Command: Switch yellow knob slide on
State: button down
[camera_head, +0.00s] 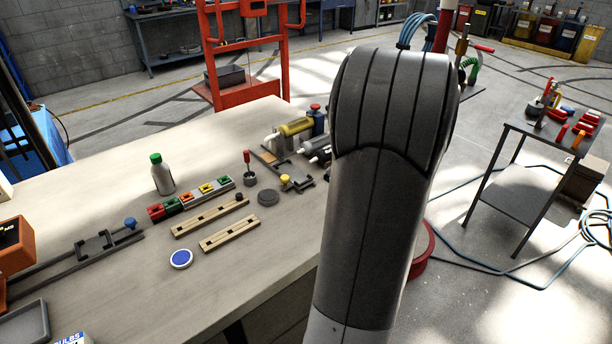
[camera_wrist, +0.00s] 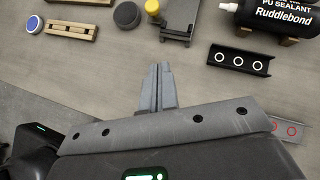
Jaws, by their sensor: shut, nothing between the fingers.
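The yellow knob (camera_head: 285,178) sits on a dark slide (camera_head: 305,184) on the workbench, left of my arm in the head view. In the wrist view the yellow knob (camera_wrist: 152,7) is at the top edge, on the left side of the dark slide (camera_wrist: 178,32), which the frame cuts off. My gripper (camera_wrist: 158,68) is shut and empty, its fingertips pointing toward the slide with bare bench showing between them. My gripper is hidden behind my arm in the head view.
A dark channel with white rings (camera_wrist: 240,60) lies right of my fingers, below a black sealant tube (camera_wrist: 280,16). A round dark puck (camera_head: 268,197) and wooden rails (camera_head: 230,234) lie left of the slide. A blue-knobbed slide (camera_head: 100,243) is farther left.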

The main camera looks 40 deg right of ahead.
send_near(289, 186)
jog(key=f, duration=0.2)
jog(key=shift+s+f, duration=0.25)
jog(key=shift+f, duration=0.05)
jog(key=w, duration=0.1)
jog(key=w+a, duration=0.1)
jog(key=w, duration=0.1)
jog(key=shift+a+f, duration=0.15)
jog(key=shift+a, duration=0.05)
jog(key=shift+w+a, duration=0.2)
jog(key=shift+w, duration=0.3)
jog(key=shift+w, duration=0.1)
jog(key=shift+w, duration=0.3)
jog(key=w, duration=1.7)
jog(key=shift+w, duration=0.65)
jog(key=shift+a, duration=0.1)
